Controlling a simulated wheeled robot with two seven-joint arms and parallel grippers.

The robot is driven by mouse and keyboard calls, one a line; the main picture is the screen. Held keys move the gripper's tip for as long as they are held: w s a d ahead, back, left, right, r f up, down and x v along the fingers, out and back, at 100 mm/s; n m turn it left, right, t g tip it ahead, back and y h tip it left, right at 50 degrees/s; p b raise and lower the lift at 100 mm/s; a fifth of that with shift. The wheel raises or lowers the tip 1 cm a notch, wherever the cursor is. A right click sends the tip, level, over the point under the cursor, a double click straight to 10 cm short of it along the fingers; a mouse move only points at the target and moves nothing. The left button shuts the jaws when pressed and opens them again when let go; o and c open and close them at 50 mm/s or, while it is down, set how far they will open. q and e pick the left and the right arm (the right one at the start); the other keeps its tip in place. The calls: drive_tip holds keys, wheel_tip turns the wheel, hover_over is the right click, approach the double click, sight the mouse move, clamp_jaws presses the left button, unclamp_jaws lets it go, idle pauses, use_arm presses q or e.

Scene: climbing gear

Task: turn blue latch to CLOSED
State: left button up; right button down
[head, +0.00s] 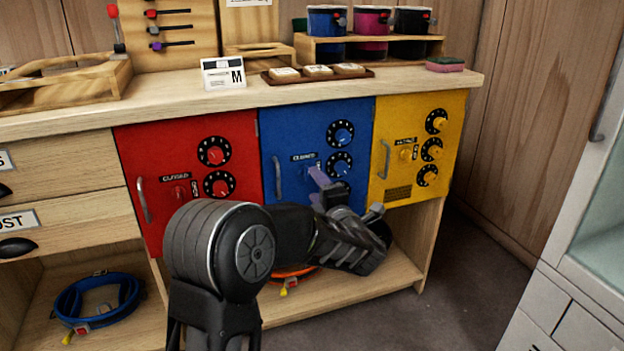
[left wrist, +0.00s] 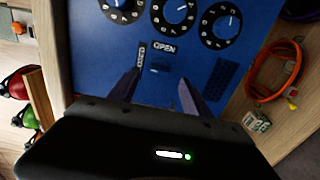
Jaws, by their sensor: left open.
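The blue door (head: 288,123) carries dials and a small blue latch (left wrist: 160,67), which shows in the left wrist view. A CLOSED label (head: 304,157) is above the latch in the head view, and an OPEN label (left wrist: 164,48) is beside it. My left gripper (head: 326,184) is in front of the blue door. In the left wrist view the fingers (left wrist: 160,88) are apart, one on each side of the latch, with nothing between them gripped. Whether they touch the latch or door is unclear. In the head view the gripper hides much of the latch. My right gripper is not in view.
A red door (head: 190,140) is left of the blue one and a yellow door (head: 420,115) is right. Handles (head: 277,177) stick out. A wooden counter (head: 200,98) runs above. An orange coil (left wrist: 272,75) lies on the shelf below. Open floor lies to the right.

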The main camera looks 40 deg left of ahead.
use_arm(q)
drive_tip(key=v, duration=0.3)
drive_tip(key=shift+s+d, duration=0.25)
idle(0.4)
